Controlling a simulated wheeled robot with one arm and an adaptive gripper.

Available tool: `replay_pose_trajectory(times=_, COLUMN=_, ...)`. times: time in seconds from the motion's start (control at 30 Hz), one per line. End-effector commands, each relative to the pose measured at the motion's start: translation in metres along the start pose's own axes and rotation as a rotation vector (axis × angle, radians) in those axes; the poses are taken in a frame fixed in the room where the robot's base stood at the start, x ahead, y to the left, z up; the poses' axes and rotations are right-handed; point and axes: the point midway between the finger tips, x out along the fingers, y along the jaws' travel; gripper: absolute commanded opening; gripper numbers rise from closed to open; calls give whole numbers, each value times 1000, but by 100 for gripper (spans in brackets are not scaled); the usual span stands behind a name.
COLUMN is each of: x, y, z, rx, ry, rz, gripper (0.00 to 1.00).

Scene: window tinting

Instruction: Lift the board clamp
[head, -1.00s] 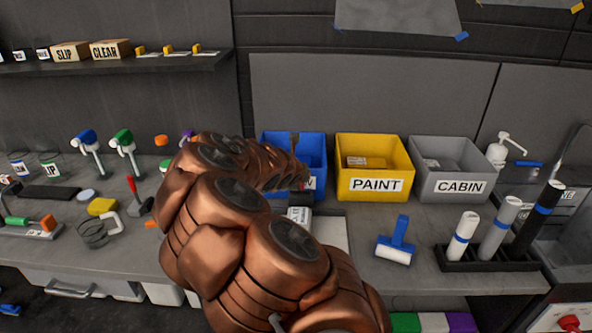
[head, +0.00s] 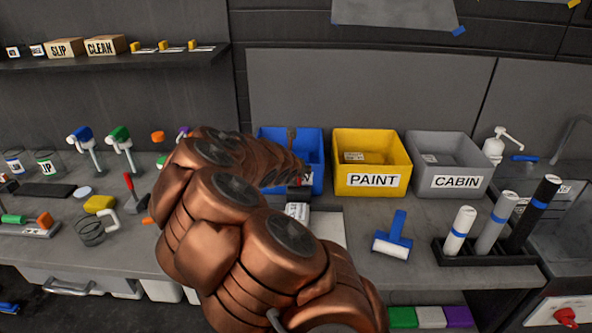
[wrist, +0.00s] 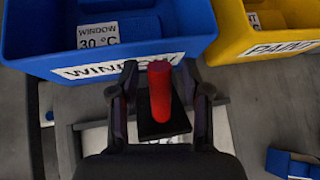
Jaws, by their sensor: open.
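In the wrist view, the board clamp (wrist: 160,92) shows as an upright red handle on a dark base. My gripper (wrist: 160,95) is open, with one dark finger on each side of the red handle. I cannot tell whether either finger touches it. The base is partly hidden by my gripper. In the head view, my copper-coloured arm covers most of this area, and the gripper is largely hidden behind it. A pale board (head: 330,228) lies on the bench there, partly behind my arm.
The blue WINDOW bin (wrist: 110,55) stands just behind the clamp. The yellow PAINT bin (head: 372,182) and grey CABIN bin (head: 458,183) are to the right. A similar red-handled tool (head: 130,186) is at left.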

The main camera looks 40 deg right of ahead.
Motion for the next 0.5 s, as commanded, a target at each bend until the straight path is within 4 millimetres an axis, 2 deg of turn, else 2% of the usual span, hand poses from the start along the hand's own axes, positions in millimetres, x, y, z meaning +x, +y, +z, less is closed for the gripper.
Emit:
replay_pose_trajectory(times=0.17, x=-14, y=1, z=1, rx=-1, ry=-3, rz=2, gripper=48)
replay_pose_trajectory(times=0.5, x=-55, y=1, z=2, rx=-4, ry=-6, rz=2, gripper=48)
